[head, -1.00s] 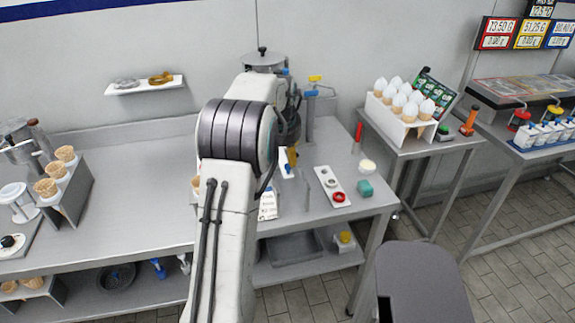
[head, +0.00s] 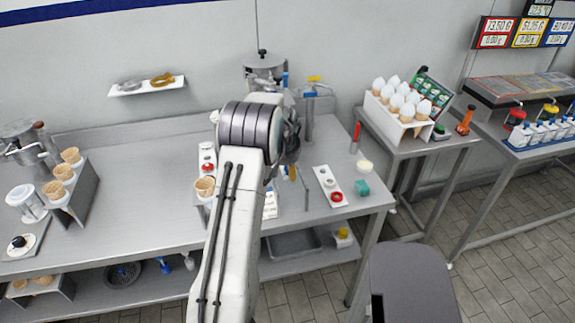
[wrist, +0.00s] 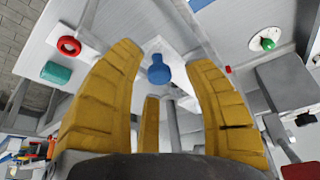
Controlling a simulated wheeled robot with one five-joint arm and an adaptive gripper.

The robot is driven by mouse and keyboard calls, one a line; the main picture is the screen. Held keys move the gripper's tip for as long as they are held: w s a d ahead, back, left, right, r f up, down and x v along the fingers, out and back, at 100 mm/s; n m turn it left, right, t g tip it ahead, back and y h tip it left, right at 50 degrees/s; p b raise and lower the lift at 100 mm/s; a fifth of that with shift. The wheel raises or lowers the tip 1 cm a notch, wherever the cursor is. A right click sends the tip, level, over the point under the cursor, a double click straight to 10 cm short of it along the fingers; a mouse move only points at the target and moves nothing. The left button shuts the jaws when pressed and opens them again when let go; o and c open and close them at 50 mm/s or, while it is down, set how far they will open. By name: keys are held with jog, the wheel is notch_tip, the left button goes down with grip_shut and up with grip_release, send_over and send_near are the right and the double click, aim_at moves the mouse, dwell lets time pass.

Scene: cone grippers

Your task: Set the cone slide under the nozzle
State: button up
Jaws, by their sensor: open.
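My gripper's yellow fingers (wrist: 165,95) are open and empty in the wrist view. A blue knob-like part (wrist: 158,70) shows between and beyond them, apart from them as far as I can see. In the head view my arm covers most of the gripper; only a bit of yellow finger (head: 292,172) shows. A white fixture holding a cone (head: 205,187) stands just left of my arm, partly hidden. I cannot tell whether it is the cone slide. A metal machine (head: 263,68) stands at the back wall behind my arm; its nozzle is hidden.
A white strip with a red ring (head: 337,197) and a teal block (head: 362,188) lie right of my arm. A cone rack (head: 70,190) stands at the left. Covered cones (head: 400,100) stand on the right table. The bench middle-left is clear.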

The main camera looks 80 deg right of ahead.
jog(key=shift+f, duration=0.1)
jog(key=shift+c, duration=0.4)
grip_shut()
dwell(0.4)
